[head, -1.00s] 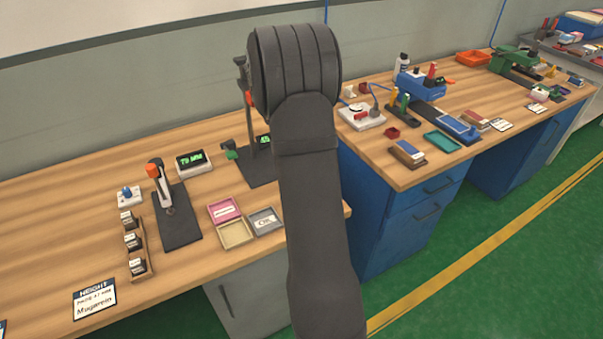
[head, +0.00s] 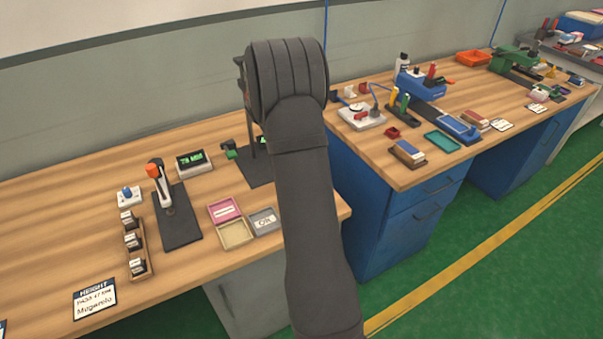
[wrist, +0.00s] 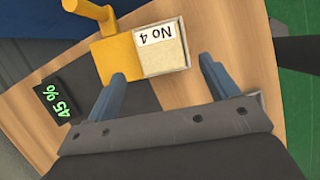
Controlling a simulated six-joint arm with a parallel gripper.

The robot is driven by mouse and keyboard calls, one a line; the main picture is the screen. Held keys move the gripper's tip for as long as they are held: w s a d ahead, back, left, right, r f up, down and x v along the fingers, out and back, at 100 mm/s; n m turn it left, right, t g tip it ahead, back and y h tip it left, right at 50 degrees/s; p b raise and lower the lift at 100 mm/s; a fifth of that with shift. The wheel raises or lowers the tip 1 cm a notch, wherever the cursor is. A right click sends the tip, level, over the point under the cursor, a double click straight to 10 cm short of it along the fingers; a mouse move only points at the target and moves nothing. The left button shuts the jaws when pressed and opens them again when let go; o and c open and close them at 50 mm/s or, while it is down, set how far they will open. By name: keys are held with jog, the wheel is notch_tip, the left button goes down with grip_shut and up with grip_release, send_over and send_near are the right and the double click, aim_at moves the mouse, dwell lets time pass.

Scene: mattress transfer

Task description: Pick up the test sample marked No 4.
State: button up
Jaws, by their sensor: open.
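The test sample (wrist: 164,52) is a pale beige block with a white label that reads "No 4" upside down in the wrist view. It sits right against a yellow-orange fixture (wrist: 108,58) on its left. My gripper (wrist: 163,68) is open, with one blue-grey finger to the lower left of the sample and the other to its right. The sample lies just ahead of and between the fingertips, and neither finger clearly grips it. In the head view my arm hides the gripper and the sample.
A dark display reading "45 %" (wrist: 62,100) stands left of the fixture. The wooden bench (wrist: 262,70) ends at the right, with green floor beyond. In the head view, a stand (head: 173,215), trays (head: 236,234) and a sample rack (head: 139,258) are on the left bench.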

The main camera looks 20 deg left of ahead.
jog(key=shift+d+x, duration=0.15)
jog(key=shift+x, duration=1.4)
jog(key=shift+d+x, duration=0.2)
jog(key=shift+x, duration=1.4)
jog(key=shift+w+r, duration=0.15)
jog(key=shift+r, duration=0.05)
jog(key=c, duration=1.1)
jog(key=shift+c, duration=0.2)
